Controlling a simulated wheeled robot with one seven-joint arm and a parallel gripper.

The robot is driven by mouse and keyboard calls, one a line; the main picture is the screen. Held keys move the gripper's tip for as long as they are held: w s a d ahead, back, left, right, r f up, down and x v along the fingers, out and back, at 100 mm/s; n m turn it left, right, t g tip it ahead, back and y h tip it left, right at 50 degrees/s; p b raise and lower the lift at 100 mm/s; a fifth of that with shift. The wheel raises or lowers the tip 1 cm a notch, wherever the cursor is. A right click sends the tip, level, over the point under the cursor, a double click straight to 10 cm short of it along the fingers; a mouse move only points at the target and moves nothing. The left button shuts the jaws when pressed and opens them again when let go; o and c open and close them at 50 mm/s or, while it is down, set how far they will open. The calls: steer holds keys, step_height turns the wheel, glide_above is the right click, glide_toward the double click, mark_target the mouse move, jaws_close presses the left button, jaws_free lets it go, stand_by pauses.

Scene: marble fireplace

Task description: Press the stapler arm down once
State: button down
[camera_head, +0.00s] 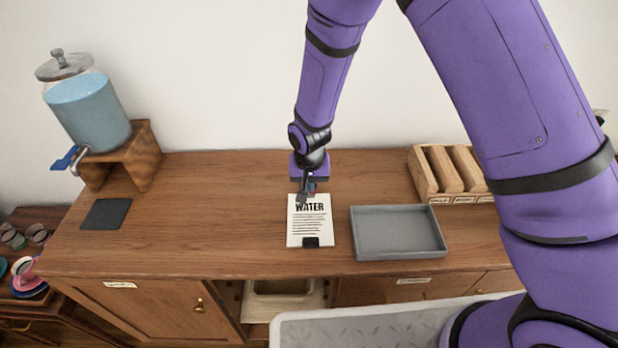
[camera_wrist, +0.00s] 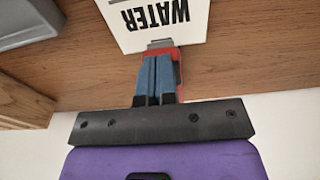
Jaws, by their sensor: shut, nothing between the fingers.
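The stapler (camera_wrist: 179,62) is mostly hidden by my gripper. In the wrist view I see its red side and a grey metal end at the edge of the white WATER sheet (camera_wrist: 160,24). My gripper (camera_wrist: 156,60) is shut and empty, its two blue-grey fingers side by side over the stapler. I cannot tell whether they touch it or how far its arm is down. In the head view, my gripper (camera_head: 303,194) points down at the sheet's far edge, and the sheet (camera_head: 309,225) lies flat on the wooden counter.
A grey tray (camera_head: 398,232) lies right of the sheet, with a wooden slotted organizer (camera_head: 446,172) behind it. A black clip-like piece (camera_head: 311,242) is at the sheet's near edge. A dark mat (camera_head: 106,214) and a water dispenser (camera_head: 88,108) are at left; the counter between is clear.

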steer(key=shift+s+r, duration=0.15)
steer(key=shift+s, duration=0.3)
steer(key=shift+r, duration=0.1)
step_height(320, 180, up, 10)
steer(key=s, duration=0.1)
steer(key=shift+r, duration=0.25)
stand_by(0.8)
